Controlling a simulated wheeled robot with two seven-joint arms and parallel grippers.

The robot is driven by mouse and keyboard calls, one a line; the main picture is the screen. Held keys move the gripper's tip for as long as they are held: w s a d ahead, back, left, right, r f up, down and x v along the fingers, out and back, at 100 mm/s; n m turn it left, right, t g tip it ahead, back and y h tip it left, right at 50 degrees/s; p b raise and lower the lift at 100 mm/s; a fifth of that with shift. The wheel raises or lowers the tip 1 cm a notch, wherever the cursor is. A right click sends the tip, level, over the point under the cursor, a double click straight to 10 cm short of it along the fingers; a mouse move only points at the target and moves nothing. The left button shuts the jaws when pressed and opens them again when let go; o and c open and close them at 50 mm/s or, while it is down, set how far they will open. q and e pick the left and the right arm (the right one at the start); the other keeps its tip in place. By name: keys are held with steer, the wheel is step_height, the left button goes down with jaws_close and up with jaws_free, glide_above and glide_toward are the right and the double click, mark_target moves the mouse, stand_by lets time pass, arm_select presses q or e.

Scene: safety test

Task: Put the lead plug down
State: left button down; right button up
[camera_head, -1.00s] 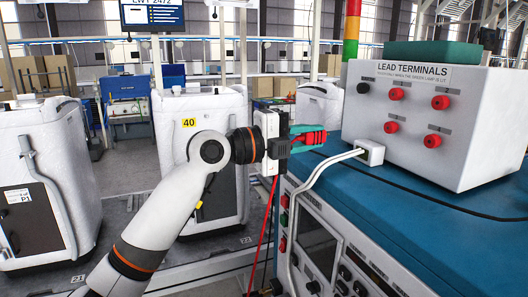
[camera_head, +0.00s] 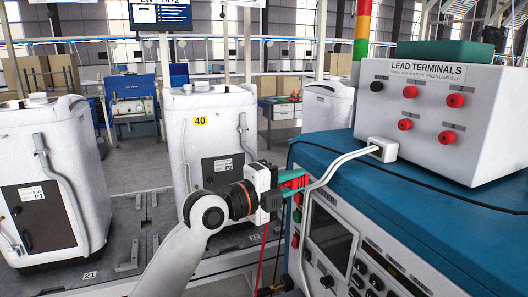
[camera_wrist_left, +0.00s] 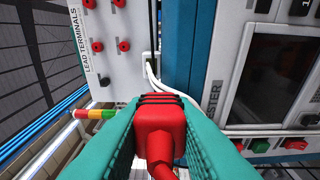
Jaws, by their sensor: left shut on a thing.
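My left gripper (camera_head: 291,184) has teal fingers and is shut on the red lead plug (camera_wrist_left: 160,128). In the left wrist view the plug sits between both fingers, its dark ribbed end pointing away and a red lead running off toward the camera. In the head view the plug (camera_head: 296,183) is small and partly hidden by the fingers. The gripper is at the left side of the blue-topped test cabinet (camera_head: 325,160), around the height of its top edge. Whether they touch cannot be told. My right gripper is not in view.
The white lead terminals box (camera_head: 430,115) with red and black sockets stands on the cabinet. A white connector (camera_head: 383,149) with white cables lies before it; a black cable crosses the top. White appliances (camera_head: 207,130) stand on the line at left.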

arm_select(q)
steer(key=s+a+f+n+t+y, duration=0.4)
steer(key=a+f+y, duration=0.1)
steer(key=a+f, duration=0.35)
steer(key=s+a+f+n+t+y, duration=0.35)
steer(key=a+f, duration=0.35)
steer(key=f, duration=0.3)
steer(key=s+a+f+n+y+p, duration=0.3)
steer(key=s+n, duration=0.5)
steer(key=n, duration=0.3)
steer(key=s+a+f+n+y+p, duration=0.3)
steer(key=s+a+n, duration=0.3)
steer(key=s+n, duration=0.2)
steer(key=f+n+p, duration=0.1)
steer(key=n, duration=0.1)
steer(key=shift+f+n+t+p, duration=0.2)
steer(key=shift+n+t+p, duration=0.15)
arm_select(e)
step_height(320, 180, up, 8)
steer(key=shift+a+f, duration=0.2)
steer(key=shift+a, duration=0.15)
arm_select(q)
steer(key=shift+y, duration=0.25)
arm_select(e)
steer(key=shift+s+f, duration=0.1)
